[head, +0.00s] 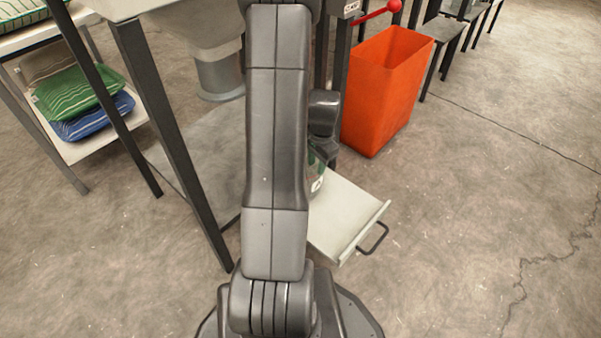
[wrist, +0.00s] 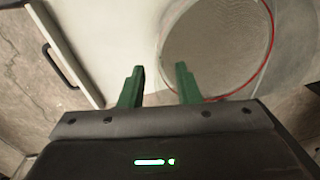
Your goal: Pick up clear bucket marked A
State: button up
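The clear bucket (wrist: 215,45) is seen from above in the wrist view as a round opening with a thin red rim and a grey inside. It stands on a pale tray. My gripper (wrist: 159,72) has two green fingers, spread apart with a gap between them. They are at the bucket's near left edge; the right fingertip overlaps the opening, the left one is outside it. I cannot tell whether they touch the rim. In the head view my arm hides most of the bucket; a small part with a white mark (head: 317,185) shows beside it. The letter is not readable.
The pale tray (head: 345,215) has a dark handle (head: 373,239) on its front edge. An orange bin (head: 385,90) stands behind it, near a red-knobbed lever (head: 378,12). A dark table leg (head: 175,140) rises at left. Pillows (head: 80,100) lie on a left shelf. The right floor is clear.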

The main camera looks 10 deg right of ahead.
aim_at(315, 179)
jog(key=f, duration=0.1)
jog(key=f+b, duration=0.1)
jog(key=f, duration=0.2)
jog(key=shift+w+a+f+b, duration=0.1)
jog(key=shift+w+f+b, duration=0.05)
jog(key=shift+w+b, duration=0.2)
grip_shut()
dwell(1.0)
